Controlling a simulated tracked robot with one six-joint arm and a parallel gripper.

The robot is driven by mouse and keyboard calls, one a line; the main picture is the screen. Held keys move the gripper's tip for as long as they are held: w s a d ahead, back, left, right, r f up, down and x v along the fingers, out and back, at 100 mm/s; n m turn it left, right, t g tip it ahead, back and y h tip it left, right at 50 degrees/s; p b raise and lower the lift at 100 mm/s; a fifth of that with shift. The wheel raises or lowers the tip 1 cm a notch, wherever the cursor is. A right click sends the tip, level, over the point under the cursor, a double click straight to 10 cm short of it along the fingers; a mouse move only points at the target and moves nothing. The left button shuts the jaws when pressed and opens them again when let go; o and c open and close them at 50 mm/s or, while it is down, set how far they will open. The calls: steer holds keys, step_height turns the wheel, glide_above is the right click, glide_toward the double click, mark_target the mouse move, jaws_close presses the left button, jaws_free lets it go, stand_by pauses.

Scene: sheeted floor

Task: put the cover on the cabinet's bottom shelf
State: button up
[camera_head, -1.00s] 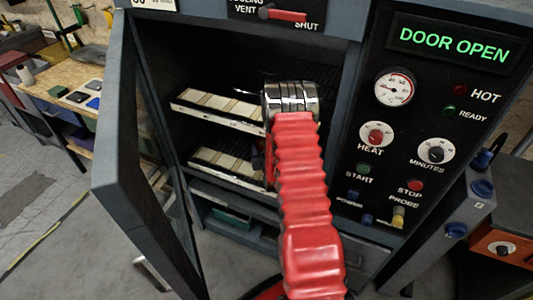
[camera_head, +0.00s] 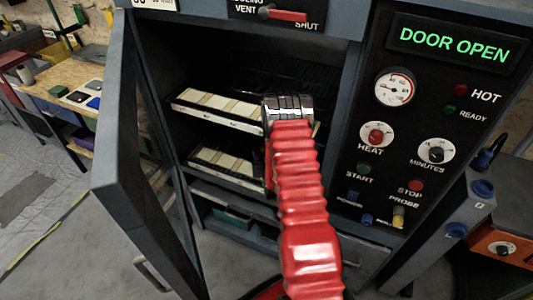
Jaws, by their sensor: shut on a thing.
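The cabinet (camera_head: 363,82) is an oven-like dark grey box with its door open. Inside, an upper shelf (camera_head: 215,122) and a lower shelf (camera_head: 226,178) show pale tiled surfaces with light front edges. My gripper (camera_head: 288,103) reaches into the opening on a red ribbed arm, and its silver end shows at the height of the upper shelf, over the right part. The fingers are shut, but their tips and what they hold are hidden behind my wrist. I cannot make out the cover.
The open door (camera_head: 125,165) stands on the left of the opening. A control panel (camera_head: 430,120) with knobs and a "DOOR OPEN" display is on the right. A lower compartment holds a green object (camera_head: 232,217). A workbench (camera_head: 75,85) stands at the far left.

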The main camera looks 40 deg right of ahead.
steer(key=shift+s+f, duration=0.1)
steer(key=shift+f, duration=0.45)
steer(key=o, duration=1.3)
steer(key=shift+o, duration=0.2)
steer(key=shift+r, duration=0.4)
steer(key=shift+s+a+r, duration=0.1)
steer(key=shift+s+r, duration=0.1)
steer(key=shift+s, duration=0.05)
steer(key=v, duration=1.1)
steer(key=shift+a+r, duration=0.1)
steer(key=shift+r, duration=0.1)
